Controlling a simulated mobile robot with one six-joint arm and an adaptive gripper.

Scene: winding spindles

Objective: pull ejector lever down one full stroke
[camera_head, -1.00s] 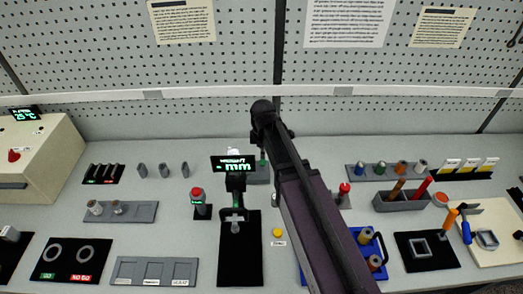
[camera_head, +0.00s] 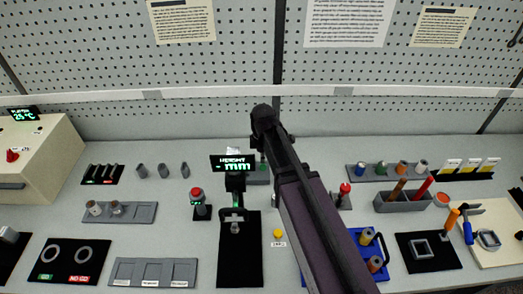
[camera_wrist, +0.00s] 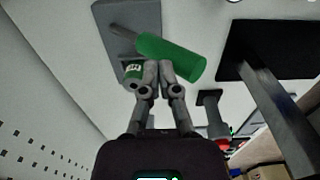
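In the wrist view a thick green cylinder (camera_wrist: 172,57), which looks like the lever's handle, lies slantwise just beyond my fingertips. A thin grey rod continues from its left end over a grey plate (camera_wrist: 130,25). My gripper (camera_wrist: 158,72) has its two fingertips close together at the near side of the green cylinder. I see nothing clearly between them, and cannot tell whether they touch the cylinder. In the head view only a little green (camera_head: 262,158) shows on a grey base behind my arm, which hides most of the lever and my gripper.
A small can with a green label (camera_wrist: 133,73) is close left of my fingers. A height gauge with a lit display (camera_head: 232,163) stands left of my arm, beside a red button (camera_head: 197,194). A red-knobbed post (camera_head: 344,188) is on the right. The pegboard wall rises behind.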

